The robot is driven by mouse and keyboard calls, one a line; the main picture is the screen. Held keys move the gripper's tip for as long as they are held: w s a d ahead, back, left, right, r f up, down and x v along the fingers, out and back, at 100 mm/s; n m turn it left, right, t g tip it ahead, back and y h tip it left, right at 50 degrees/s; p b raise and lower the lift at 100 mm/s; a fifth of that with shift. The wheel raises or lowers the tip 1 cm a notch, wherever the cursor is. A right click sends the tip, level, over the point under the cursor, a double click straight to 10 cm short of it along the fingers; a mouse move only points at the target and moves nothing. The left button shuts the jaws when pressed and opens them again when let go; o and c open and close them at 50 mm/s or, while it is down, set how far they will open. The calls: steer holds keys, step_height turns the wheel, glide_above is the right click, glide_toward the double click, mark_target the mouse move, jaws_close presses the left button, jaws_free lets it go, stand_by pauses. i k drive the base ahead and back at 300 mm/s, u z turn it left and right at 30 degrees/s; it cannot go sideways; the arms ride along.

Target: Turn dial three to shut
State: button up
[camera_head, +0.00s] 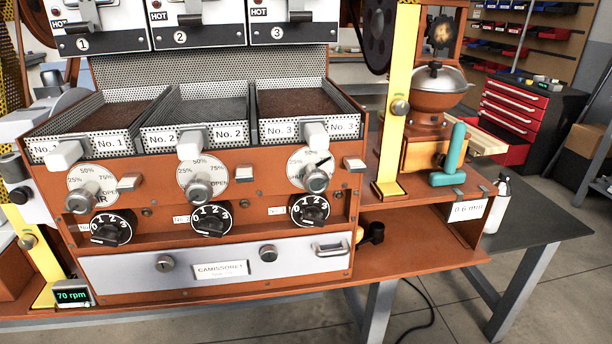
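The roaster's orange front carries a row of three white round dials marked in percent, with metal knobs. The rightmost, dial three (302,166), sits below the tray labelled No. 3. My gripper is not in view, and nothing touches dial three.
Below dial three is a black knob numbered 0 to 3 (309,210). A white lever handle (314,134) stands just above it, and a small white tab (355,164) is to its right. A yellow post (392,130) and a teal handle (450,155) stand further right.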

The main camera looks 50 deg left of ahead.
mark_target(316, 181)
steer(key=u, duration=0.1)
steer(key=k, duration=1)
steer(key=u, duration=2.45)
